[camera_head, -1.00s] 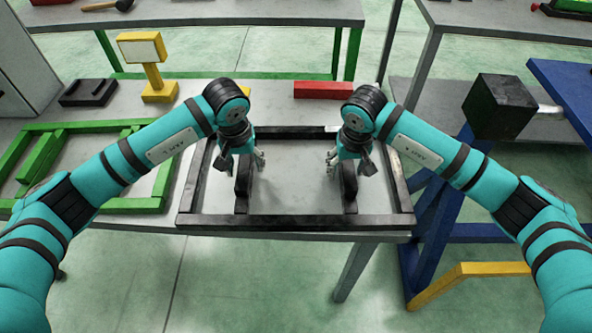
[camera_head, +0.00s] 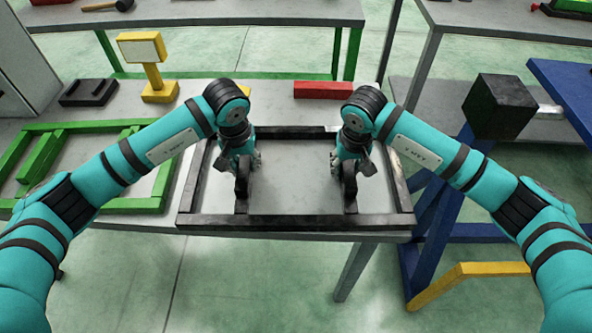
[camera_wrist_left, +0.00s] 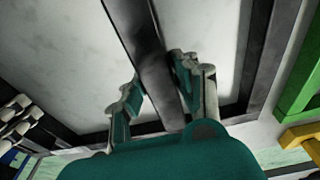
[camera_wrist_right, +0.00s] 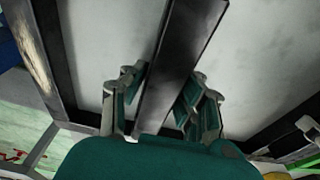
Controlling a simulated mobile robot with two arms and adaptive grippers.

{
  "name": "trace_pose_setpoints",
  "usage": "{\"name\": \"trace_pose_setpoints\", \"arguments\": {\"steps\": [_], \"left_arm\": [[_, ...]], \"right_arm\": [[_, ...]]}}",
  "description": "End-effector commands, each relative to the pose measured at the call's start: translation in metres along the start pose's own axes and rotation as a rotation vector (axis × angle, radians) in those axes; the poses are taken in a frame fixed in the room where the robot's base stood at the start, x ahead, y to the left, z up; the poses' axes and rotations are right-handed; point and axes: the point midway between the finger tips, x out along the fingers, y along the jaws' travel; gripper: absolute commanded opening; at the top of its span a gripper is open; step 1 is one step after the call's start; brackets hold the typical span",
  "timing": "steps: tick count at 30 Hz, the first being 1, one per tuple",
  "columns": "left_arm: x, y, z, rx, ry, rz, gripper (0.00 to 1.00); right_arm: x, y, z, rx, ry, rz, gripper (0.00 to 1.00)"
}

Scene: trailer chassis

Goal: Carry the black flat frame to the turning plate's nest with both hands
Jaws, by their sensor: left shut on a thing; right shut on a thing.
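The black flat frame (camera_head: 290,222) lies on the grey table, its front bar along the table's front edge. It has two raised black inner bars. My left gripper (camera_head: 243,170) is shut on the left inner bar; in the left wrist view the fingers (camera_wrist_left: 160,85) sit on both sides of the bar (camera_wrist_left: 140,45). My right gripper (camera_head: 349,172) is shut on the right inner bar; the right wrist view shows its fingers (camera_wrist_right: 165,90) on both sides of the bar (camera_wrist_right: 185,40). A blue stand (camera_head: 445,205) with a black block is at right; I cannot make out a nest.
A green frame (camera_head: 140,204) lies left on the table (camera_head: 280,90). A yellow stand (camera_head: 158,88), a black tray (camera_head: 88,92) and a red block (camera_head: 323,90) are behind. A yellow bar (camera_head: 470,270) is low at right. Floor shows between table and blue stand.

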Motion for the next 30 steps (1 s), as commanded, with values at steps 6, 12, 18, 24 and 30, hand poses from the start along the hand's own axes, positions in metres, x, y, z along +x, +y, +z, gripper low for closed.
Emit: {"name": "trace_pose_setpoints", "arguments": {"steps": [6,12,18,24,30], "left_arm": [[-0.003,0.0,-0.001,-0.001,0.003,0.001,0.0],[-0.011,0.0,-0.003,-0.001,0.003,0.001,0.0],[-0.029,0.0,-0.005,-0.001,0.003,0.001,0.0],[-0.047,0.0,-0.008,-0.001,0.003,0.0,0.0],[-0.052,0.0,-0.009,-0.001,0.003,0.0,0.0]], "right_arm": [[-0.003,0.0,-0.002,0.001,0.004,-0.001,0.0],[-0.011,0.0,-0.003,0.001,0.004,-0.001,0.0],[-0.029,0.0,-0.005,0.001,0.003,-0.001,0.0],[-0.047,0.0,-0.008,0.001,0.003,-0.001,0.0],[-0.052,0.0,-0.009,0.001,0.003,-0.001,0.0]]}}
